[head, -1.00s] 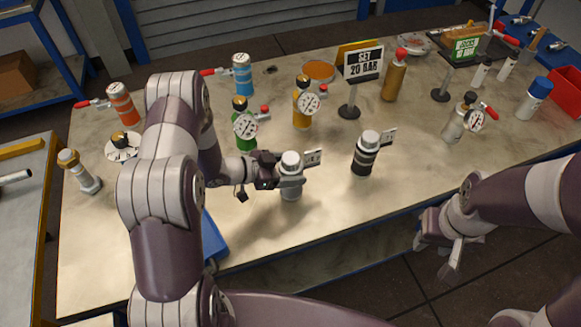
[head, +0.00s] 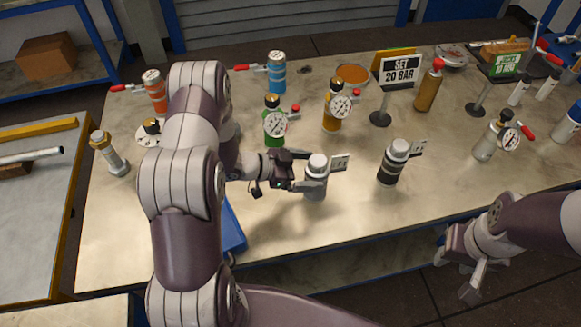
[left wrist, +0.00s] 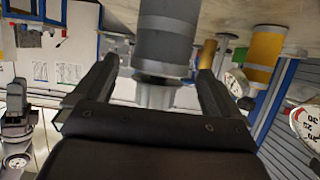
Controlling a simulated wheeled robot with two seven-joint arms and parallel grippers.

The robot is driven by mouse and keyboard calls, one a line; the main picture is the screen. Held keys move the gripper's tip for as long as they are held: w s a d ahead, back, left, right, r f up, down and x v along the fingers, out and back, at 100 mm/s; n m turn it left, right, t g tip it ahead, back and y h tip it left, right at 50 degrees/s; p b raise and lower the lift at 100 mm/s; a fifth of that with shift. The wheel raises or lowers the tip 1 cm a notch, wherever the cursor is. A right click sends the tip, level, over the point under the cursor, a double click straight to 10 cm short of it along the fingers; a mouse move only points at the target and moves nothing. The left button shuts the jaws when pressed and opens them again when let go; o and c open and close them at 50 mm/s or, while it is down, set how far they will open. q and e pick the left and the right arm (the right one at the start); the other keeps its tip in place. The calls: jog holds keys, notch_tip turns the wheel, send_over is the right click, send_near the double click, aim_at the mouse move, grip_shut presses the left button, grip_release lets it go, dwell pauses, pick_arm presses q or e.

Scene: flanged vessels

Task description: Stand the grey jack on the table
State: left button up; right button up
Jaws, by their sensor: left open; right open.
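The grey jack (head: 316,188), a grey cylinder with a pale cap, stands upright on the table (head: 290,228) near its front edge. It also shows large at the top of the left wrist view (left wrist: 166,42). My left gripper (head: 303,174) is open at the jack's upper part. In the left wrist view its fingers (left wrist: 157,72) lie on either side of the jack, with gaps showing. The jack's far side is hidden. My right gripper (head: 470,272) is open and empty, off the table's front edge at the right.
A black-banded jack (head: 389,168) stands to the right. Green (head: 274,128) and yellow (head: 333,112) gauged vessels stand behind. A "SET 20 BAR" sign (head: 402,70) stands further back. A blue tray (head: 232,226) is partly hidden by my left arm. The front strip of table between is bare.

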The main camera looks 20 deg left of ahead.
pick_arm(q)
jog(key=v, duration=0.9)
jog(key=w+a+r+n+y, duration=0.3)
jog(key=w+n+y, duration=0.15)
jog(key=y, duration=0.45)
jog(key=s+d+r+n+g+y, duration=0.1)
jog(key=s+d+r+n+g, duration=0.1)
jog(key=s, duration=0.7)
jog(key=s+d+r+n+g+y, duration=0.1)
jog(key=s+d+n+g, duration=0.3)
jog(key=s, duration=0.4)
jog(key=shift+s+d+r, duration=0.35)
jog(key=shift+d+r, duration=0.5)
jog(key=shift+r, duration=0.05)
